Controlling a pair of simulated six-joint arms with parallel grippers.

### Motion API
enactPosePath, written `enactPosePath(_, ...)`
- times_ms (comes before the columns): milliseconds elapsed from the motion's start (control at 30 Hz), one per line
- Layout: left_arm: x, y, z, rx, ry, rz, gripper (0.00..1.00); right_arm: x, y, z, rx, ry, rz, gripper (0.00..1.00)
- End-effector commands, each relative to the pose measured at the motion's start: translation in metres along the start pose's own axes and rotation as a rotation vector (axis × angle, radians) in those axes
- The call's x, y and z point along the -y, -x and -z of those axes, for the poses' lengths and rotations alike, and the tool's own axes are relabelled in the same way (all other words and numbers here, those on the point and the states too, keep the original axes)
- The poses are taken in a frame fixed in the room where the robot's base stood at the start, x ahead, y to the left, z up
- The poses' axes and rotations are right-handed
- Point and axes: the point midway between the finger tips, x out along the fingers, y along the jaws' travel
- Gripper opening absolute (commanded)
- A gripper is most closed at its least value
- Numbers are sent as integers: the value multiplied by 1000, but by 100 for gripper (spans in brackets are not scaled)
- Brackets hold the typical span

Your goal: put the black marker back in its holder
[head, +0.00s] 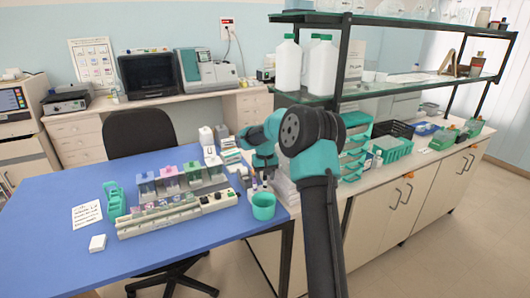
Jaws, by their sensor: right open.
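My right gripper (262,170) hangs over the right end of the blue table, pointing down just behind a teal cup (263,207). Its jaws are open, though the fingertips are small and partly hidden. Small dark and white upright pieces (254,184) show directly below it, beside the cup's back rim. I cannot tell whether one of them is the black marker, or which part is its holder. My right arm rises from the bottom of the view and hides what lies behind it. My left gripper is not in view.
A staining station (177,215) with several coloured jars stands mid-table. A teal rack (113,200), a note card (87,214) and a white block (97,243) are to its left. The front of the blue table (190,250) is clear. A shelf with white jugs (288,64) stands right.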

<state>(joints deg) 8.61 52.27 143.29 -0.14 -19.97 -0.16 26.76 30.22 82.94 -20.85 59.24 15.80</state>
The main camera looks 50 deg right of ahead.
Motion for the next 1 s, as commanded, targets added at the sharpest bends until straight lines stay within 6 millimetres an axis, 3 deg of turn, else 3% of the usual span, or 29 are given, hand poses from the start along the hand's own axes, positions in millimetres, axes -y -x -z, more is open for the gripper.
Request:
enactPosePath(700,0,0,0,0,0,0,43,0,133,0,-3,0,1,48)
enactPosePath(1000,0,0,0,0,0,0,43,0,158,0,0,0,0,48)
